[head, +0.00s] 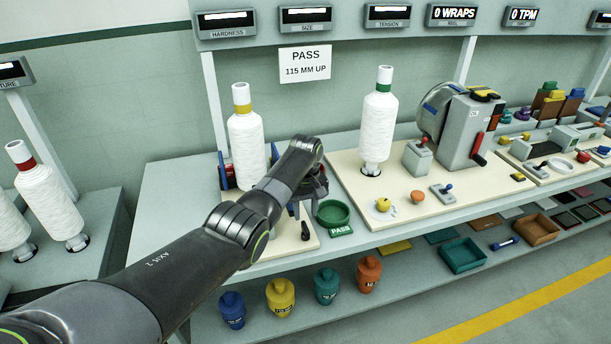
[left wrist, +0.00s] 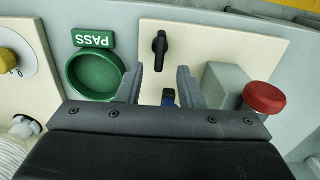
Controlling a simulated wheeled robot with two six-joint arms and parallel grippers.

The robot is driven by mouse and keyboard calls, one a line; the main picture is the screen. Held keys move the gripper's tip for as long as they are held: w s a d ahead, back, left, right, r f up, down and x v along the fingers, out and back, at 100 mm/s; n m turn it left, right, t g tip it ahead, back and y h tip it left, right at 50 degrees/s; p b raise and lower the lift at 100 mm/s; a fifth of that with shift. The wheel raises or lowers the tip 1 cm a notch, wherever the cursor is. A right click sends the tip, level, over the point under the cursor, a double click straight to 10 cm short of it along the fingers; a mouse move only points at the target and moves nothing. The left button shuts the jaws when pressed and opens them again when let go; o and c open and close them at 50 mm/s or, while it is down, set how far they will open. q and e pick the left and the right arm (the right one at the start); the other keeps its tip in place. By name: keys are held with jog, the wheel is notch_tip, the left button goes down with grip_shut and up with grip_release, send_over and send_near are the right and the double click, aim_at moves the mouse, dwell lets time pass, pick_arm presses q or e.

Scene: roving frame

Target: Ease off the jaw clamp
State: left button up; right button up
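No part in view is clearly labelled as the jaw clamp. A black lever (left wrist: 159,48) stands on a cream board (left wrist: 210,45) in the left wrist view; it also shows in the head view (head: 305,231). A small blue part (left wrist: 168,97) lies between the finger bases. A grey block (left wrist: 222,84) with a red knob (left wrist: 264,97) is right of the fingers. My left gripper (left wrist: 159,78) is open and empty, its fingers pointing towards the lever, apart from it. In the head view my left gripper (head: 310,195) hangs over the board, its arm hiding much of it. My right gripper is not in view.
A green bowl (head: 333,212) with a PASS tag (head: 342,230) sits close right of the gripper. A yarn cone with a yellow band (head: 246,145) stands behind my arm. Another cone (head: 379,130) stands further right.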

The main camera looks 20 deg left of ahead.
aim_at(305, 226)
pick_arm(q)
notch_tip(305, 226, up, 11)
jog(key=b, duration=0.1)
jog(key=shift+b, duration=0.35)
